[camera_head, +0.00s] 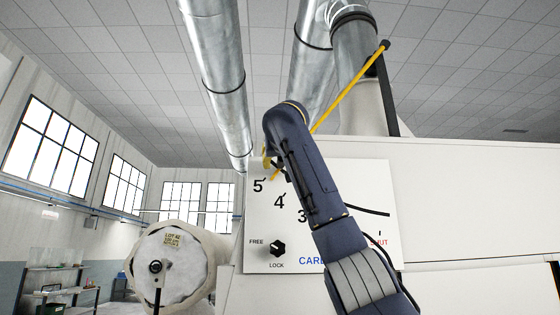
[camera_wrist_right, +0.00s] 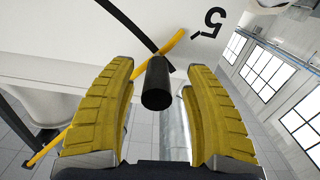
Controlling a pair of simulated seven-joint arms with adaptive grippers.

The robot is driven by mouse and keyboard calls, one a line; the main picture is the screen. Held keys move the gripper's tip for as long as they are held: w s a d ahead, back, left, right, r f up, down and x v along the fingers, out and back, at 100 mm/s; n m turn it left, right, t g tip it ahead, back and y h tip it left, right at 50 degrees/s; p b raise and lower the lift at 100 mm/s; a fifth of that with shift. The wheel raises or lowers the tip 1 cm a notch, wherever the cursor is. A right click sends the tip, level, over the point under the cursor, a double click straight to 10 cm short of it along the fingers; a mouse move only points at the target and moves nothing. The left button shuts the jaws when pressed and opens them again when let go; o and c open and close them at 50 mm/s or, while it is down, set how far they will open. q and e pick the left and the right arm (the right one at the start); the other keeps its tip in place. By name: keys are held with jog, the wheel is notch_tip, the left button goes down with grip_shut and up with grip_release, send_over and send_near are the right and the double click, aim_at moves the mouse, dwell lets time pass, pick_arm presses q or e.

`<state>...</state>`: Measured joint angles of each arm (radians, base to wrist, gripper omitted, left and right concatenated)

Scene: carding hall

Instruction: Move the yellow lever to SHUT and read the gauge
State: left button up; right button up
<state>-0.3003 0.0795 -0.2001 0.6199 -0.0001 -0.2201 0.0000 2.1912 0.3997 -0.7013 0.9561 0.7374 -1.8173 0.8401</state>
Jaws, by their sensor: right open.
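The yellow lever (camera_head: 345,86) slants from a black bracket at upper right down to the white panel (camera_head: 262,222), its lower end near the number 5. Red SHUT lettering (camera_head: 379,242) is at the panel's right. In the right wrist view, the lever's black handle (camera_wrist_right: 156,84) points towards the camera. My right gripper (camera_wrist_right: 161,72) is open, a finger on either side of the handle, with gaps visible. In the head view this gripper (camera_head: 268,160) is mostly hidden behind my arm. I cannot make out a gauge dial. My left gripper is out of view.
My right arm covers the middle of the scale. A large labelled roll (camera_head: 165,268) stands left of the panel. Metal ducts (camera_head: 217,70) hang above.

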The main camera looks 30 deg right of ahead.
jog(key=shift+c, duration=0.3)
jog(key=shift+a, duration=0.1)
grip_shut()
jog(key=shift+f, duration=0.1)
